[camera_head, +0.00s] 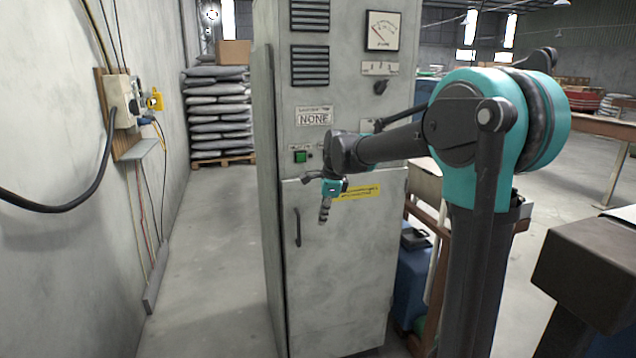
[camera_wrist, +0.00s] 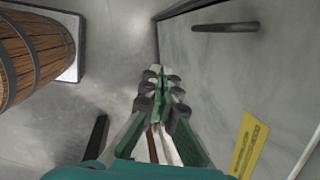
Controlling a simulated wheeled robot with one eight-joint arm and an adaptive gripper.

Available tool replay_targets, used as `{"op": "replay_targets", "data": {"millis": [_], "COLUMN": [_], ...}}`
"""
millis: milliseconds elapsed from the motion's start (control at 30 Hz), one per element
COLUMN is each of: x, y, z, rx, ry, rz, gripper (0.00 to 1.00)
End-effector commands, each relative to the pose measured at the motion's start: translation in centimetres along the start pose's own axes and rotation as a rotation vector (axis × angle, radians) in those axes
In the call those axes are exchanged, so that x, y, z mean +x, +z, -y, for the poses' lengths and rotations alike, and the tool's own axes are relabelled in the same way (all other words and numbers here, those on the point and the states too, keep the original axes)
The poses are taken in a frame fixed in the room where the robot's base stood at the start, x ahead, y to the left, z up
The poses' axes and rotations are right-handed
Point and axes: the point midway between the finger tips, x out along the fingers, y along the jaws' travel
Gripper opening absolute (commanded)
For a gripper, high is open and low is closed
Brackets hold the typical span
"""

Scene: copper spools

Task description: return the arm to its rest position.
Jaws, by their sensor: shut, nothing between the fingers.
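My arm (camera_head: 400,143) reaches across the front of a tall grey cabinet (camera_head: 340,270) in the head view. My gripper (camera_head: 324,213) hangs fingers-down in front of the cabinet door, below a green button and left of a yellow label. It is shut and empty. In the wrist view my gripper (camera_wrist: 163,92) points away over the concrete floor with its fingers together. The cabinet door (camera_wrist: 250,75) lies to the right there, with its dark handle (camera_wrist: 225,27) at the top. I cannot tell the exact gap between gripper and door.
In the wrist view a wooden barrel (camera_wrist: 32,58) stands at the left. In the head view a wall-mounted box (camera_head: 122,101) with cables is at left, stacked sacks (camera_head: 217,115) stand behind, and a blue container (camera_head: 412,285) is right of the cabinet. The aisle floor (camera_head: 215,230) is clear.

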Motion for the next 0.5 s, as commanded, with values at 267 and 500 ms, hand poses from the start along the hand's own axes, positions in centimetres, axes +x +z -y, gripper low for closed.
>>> {"op": "replay_targets", "data": {"millis": [267,500], "x": [2.5,5.5], "y": [-9.4,-15.8], "z": [-9.5,-19.0], "rx": [-0.549,-1.031], "ry": [-0.066,-0.074], "rz": [-0.079,-0.180], "gripper": [0.00,0.00]}}
